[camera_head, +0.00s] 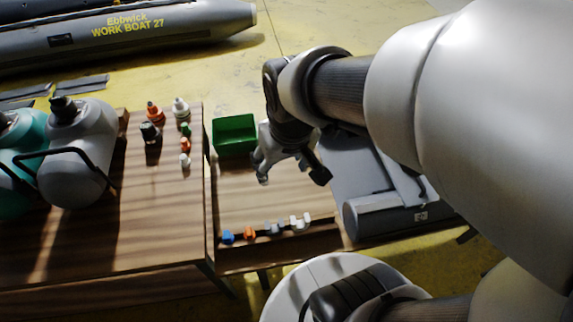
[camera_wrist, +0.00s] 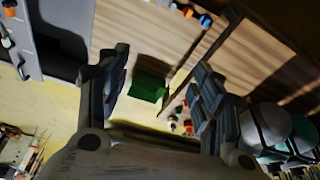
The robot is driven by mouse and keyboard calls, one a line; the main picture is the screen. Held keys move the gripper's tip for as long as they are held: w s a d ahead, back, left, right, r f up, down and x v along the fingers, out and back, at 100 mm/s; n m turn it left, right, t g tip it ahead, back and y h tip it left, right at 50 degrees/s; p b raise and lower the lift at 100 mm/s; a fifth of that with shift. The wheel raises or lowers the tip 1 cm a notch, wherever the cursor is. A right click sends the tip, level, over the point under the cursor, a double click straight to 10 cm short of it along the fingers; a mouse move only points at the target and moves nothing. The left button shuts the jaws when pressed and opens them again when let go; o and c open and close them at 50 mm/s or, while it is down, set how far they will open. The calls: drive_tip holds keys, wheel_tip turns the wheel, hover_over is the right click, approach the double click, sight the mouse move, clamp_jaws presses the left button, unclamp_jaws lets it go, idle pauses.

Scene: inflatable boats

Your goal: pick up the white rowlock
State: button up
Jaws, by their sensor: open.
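The white rowlock (camera_head: 300,222) is at the right end of a row of small pieces along the near edge of the lower wooden table (camera_head: 290,190). It looks white, but its exact shape is too small to tell.
In the row, left of the rowlock, lie blue (camera_head: 228,236), orange (camera_head: 249,233) and grey (camera_head: 272,227) pieces. A green bin (camera_head: 234,117) stands at the back. The left table holds small valve-like pieces (camera_head: 154,112) and large bottles (camera_head: 82,150). A grey object (camera_head: 375,220) stands at right.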

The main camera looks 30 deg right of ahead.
drive_tip(key=w+d+f+g, duration=0.1)
drive_tip(key=w+d+f, duration=0.25)
drive_tip(key=f, duration=0.35)
drive_tip(key=m+g+p, duration=0.1)
drive_tip(key=m+g, duration=0.1)
hover_over(300, 225)
wheel_tip(300, 225, down, 21)
wheel_tip(300, 225, down, 11)
drive_tip(key=b, duration=0.3)
drive_tip(key=shift+w+a+f, duration=0.1)
drive_tip(key=shift+a+f, duration=0.05)
drive_tip(key=shift+f, duration=0.05)
drive_tip(key=shift+f+b, duration=1.25)
drive_tip(key=shift+f, duration=1.7)
drive_tip(key=shift+r, duration=0.1)
drive_tip(key=shift+c, duration=0.2)
drive_tip(key=c, duration=0.7)
